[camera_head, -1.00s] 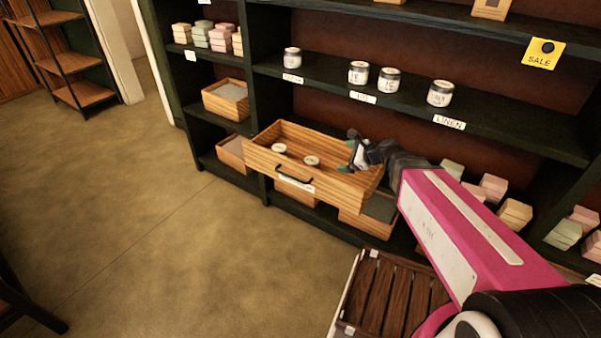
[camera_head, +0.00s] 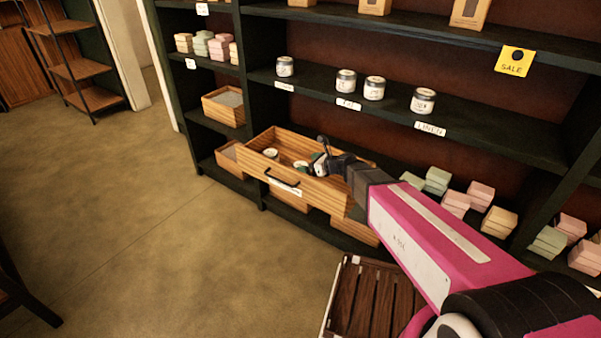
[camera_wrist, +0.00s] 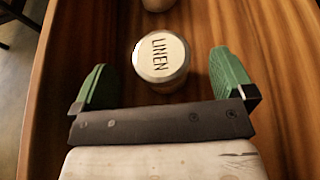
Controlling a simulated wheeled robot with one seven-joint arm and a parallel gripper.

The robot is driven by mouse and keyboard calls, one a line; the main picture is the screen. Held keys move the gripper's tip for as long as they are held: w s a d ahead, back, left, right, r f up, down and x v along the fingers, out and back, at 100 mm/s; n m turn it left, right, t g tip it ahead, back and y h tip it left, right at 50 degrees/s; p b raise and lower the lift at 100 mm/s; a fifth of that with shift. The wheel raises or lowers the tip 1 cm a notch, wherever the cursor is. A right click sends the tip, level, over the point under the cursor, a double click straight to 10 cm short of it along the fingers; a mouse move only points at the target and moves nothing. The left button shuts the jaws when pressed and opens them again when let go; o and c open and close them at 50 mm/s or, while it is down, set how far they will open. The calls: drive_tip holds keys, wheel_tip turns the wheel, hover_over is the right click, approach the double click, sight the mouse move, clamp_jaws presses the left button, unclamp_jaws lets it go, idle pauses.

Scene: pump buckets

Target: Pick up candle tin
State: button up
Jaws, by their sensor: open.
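My gripper (camera_wrist: 166,88) is open, with its green fingers spread on either side of a candle tin (camera_wrist: 161,58) in the wrist view. The tin has a pale lid reading "LINEN" and stands in the open wooden drawer (camera_head: 335,199). The tin lies slightly beyond the line between my fingertips, and no contact shows. In the head view my gripper (camera_head: 308,168) is over the drawer and partly hides this tin. A second tin (camera_head: 271,153) stands to the left in the drawer; part of a tin also shows at the top of the wrist view (camera_wrist: 158,4).
Several tins stand on the shelf above, including one over the LINEN label (camera_head: 423,101). Soap boxes (camera_head: 456,203) sit on the lower shelf to the right. The drawer walls (camera_wrist: 40,90) flank my gripper.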

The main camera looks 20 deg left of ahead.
drive_tip(key=x, duration=0.4)
drive_tip(key=shift+a+f, duration=0.2)
drive_tip(key=shift+f, duration=0.25)
drive_tip(key=c, duration=1)
drive_tip(key=shift+r, duration=0.1)
